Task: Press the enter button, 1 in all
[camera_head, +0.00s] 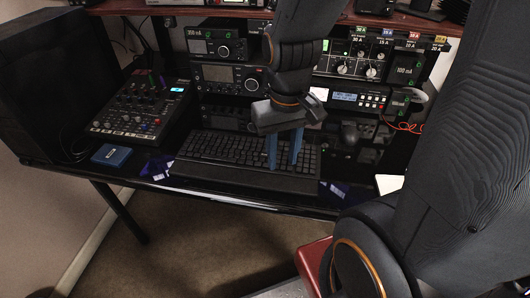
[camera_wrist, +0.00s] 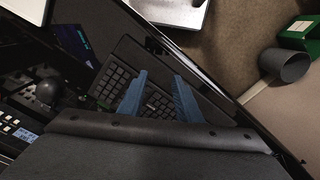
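A black keyboard (camera_head: 215,150) lies on the black desk, and part of it shows in the wrist view (camera_wrist: 112,80). The enter button cannot be picked out; single key labels are too small to read, and my fingers cover some keys. My gripper (camera_head: 282,164) points down over the right part of the keyboard. Its two blue fingers are apart with nothing between them, as the wrist view (camera_wrist: 160,76) also shows. The fingertips are at or just above the keys; I cannot tell if they touch.
Radio units (camera_head: 222,76) and a knob panel (camera_head: 357,60) stand behind the keyboard. A mixer (camera_head: 138,105) and a blue box (camera_head: 111,155) are at left. The desk's front edge is close to the keyboard.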

